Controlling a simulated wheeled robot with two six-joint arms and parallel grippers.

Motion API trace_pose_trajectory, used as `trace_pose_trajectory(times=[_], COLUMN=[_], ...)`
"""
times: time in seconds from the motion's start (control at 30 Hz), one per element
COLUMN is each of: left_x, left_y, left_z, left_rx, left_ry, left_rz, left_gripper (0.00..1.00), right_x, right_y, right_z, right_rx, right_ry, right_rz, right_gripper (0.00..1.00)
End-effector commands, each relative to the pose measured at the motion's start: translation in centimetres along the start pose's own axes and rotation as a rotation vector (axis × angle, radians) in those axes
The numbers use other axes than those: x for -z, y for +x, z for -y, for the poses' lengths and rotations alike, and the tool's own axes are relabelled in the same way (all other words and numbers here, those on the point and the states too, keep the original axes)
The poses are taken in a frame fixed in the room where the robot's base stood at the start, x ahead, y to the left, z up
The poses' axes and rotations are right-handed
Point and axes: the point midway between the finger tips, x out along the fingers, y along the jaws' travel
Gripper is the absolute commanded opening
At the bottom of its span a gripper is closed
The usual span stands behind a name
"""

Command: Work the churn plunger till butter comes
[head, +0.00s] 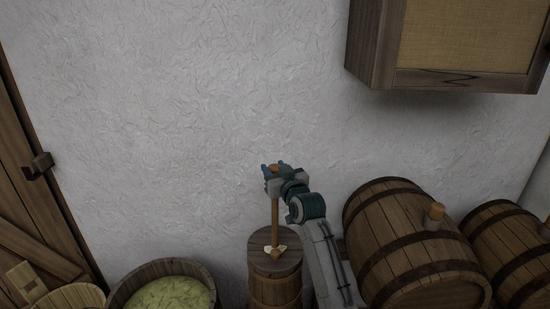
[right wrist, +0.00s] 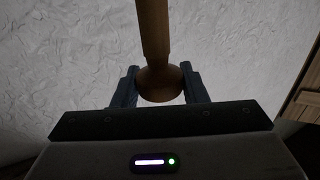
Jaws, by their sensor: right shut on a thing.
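The wooden churn (head: 273,287) stands upright at the bottom middle of the head view, its lower part cut off by the frame. The plunger rod (head: 275,218) rises upright from its lid, with pale bits (head: 275,249) around the rod where it meets the lid. My right gripper (head: 274,170) is shut on the top end of the plunger, well above the lid. In the right wrist view the plunger's rounded knob (right wrist: 160,83) sits between the two fingers. The inside of the churn is hidden. My left gripper is not in view.
Large wooden barrels (head: 405,240) lie to the right of the churn. A tub with green contents (head: 155,273) stands to the left. A cabinet (head: 450,80) hangs at upper right, and a wooden door (head: 30,200) is at left. The wall (head: 180,110) behind is bare.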

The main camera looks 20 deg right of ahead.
Motion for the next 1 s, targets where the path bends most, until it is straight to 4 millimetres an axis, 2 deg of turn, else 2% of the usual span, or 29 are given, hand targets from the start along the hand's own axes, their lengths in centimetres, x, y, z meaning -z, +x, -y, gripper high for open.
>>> trace_pose_trajectory(times=[0.03,0.1,0.23,0.47,0.5,0.6,0.87,1.0], left_x=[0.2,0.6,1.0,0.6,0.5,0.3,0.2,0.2], left_y=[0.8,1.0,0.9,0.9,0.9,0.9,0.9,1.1], left_z=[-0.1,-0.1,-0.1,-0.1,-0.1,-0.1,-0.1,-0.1], left_rx=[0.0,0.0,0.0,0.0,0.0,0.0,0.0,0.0], left_ry=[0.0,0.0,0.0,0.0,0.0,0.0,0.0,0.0], left_rz=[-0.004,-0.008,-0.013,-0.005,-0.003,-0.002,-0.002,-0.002], left_gripper=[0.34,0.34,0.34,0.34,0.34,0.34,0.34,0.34], right_x=[-1.5,-2.2,-2.6,-2.8,-2.8,-2.7,-2.5,-2.5], right_y=[0.0,0.0,0.0,0.0,0.0,0.0,-0.1,-0.9], right_z=[0.0,0.0,0.0,0.0,0.0,0.0,0.0,0.0], right_rx=[0.0,0.0,0.0,0.0,0.0,0.0,0.0,0.0], right_ry=[0.001,0.001,0.001,0.002,0.002,0.001,0.001,0.0], right_rz=[0.003,0.004,0.004,0.009,0.01,0.008,0.004,0.001], right_gripper=[0.0,0.0,0.0,0.0,0.43,0.6,0.6,0.6])
